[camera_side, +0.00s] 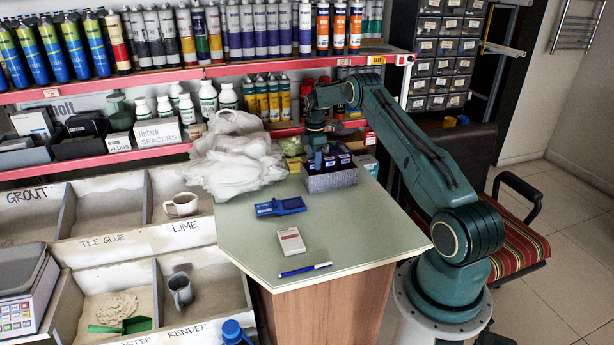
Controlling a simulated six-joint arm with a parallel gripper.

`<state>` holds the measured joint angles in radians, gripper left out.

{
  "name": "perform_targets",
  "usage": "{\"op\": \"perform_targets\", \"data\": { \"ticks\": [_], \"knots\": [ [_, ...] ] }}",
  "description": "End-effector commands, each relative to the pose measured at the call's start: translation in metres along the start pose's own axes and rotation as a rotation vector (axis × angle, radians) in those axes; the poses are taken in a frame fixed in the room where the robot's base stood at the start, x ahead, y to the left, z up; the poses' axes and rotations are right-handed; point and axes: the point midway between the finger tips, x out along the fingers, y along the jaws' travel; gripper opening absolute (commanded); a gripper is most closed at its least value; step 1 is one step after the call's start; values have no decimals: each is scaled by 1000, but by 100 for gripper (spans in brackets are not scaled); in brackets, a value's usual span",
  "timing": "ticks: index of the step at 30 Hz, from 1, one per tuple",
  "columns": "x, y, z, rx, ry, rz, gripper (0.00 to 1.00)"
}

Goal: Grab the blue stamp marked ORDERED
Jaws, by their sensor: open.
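A small open box (334,181) stands at the back of the pale green counter top. It holds several dark blue items with white labels (341,160), which look like stamps. Their lettering is too small to read, so I cannot tell which one says ORDERED. My gripper (318,166) points down at the left part of this box. It is open, and its fingertips are small and partly lost against the box contents. I cannot tell whether they touch anything. A flat blue object (280,206) with a small pale marking lies on the counter in front of the box.
A white calculator-like block (291,241) and a blue pen (305,270) lie near the counter's front. A heap of white plastic bags (233,155) sits left of the box. Shelves of bottles and tubes rise behind. The counter's right side (385,225) is clear.

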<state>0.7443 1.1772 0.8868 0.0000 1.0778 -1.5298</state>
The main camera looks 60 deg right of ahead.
Motion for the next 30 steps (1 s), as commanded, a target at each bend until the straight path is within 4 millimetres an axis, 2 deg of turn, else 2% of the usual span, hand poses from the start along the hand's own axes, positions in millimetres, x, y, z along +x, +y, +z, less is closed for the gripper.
{"op": "perform_targets", "data": {
  "ticks": [6,10,27,30],
  "knots": [
    [27,0,-2,0,0,-3,51],
    [37,1,-2,0,1,0,51],
    [41,1,-2,0,1,0,51],
    [41,1,-2,0,1,0,33]
  ]
}}
